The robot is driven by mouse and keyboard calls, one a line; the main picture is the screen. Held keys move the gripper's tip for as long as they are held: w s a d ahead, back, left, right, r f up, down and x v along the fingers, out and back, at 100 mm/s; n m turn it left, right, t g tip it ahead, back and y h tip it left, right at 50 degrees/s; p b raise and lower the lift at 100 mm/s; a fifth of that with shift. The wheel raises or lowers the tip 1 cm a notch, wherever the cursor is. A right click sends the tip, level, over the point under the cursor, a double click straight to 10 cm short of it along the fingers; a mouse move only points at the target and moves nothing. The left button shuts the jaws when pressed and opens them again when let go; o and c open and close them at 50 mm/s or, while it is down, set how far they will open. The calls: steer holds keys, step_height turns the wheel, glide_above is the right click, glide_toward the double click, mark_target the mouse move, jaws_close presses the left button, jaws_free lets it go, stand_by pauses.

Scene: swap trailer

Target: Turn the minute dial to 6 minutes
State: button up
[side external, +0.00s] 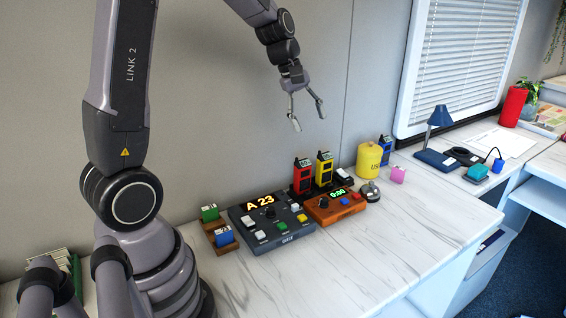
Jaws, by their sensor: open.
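An orange timer box (338,207) sits on the white marbled counter. It has a small green display reading about 0:00 (338,192), a black dial (323,203) on its left part, and blue and red buttons at its right. The dial's pointer is too small to read. My gripper (309,118) is open and empty, high in the air above the back of the counter. It is well above the timer box and touches nothing.
Left of the timer stands a dark box (272,237) showing A 23, with several buttons and a knob. Behind are red (302,176) and yellow (325,169) handheld units. A yellow canister (369,161) and silver bell-like object (370,192) stand right. The front counter is clear.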

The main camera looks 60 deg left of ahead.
steer(key=w+a+f+n, duration=0.5)
steer(key=f, duration=0.3)
steer(key=n, duration=0.5)
glide_toward(324, 199)
steer(key=shift+h, duration=0.4)
steer(key=x, duration=0.9)
steer(key=shift+w+a+f, duration=0.1)
steer(key=shift+a+f, duration=0.2)
steer(key=shift+f, duration=0.05)
jaws_close()
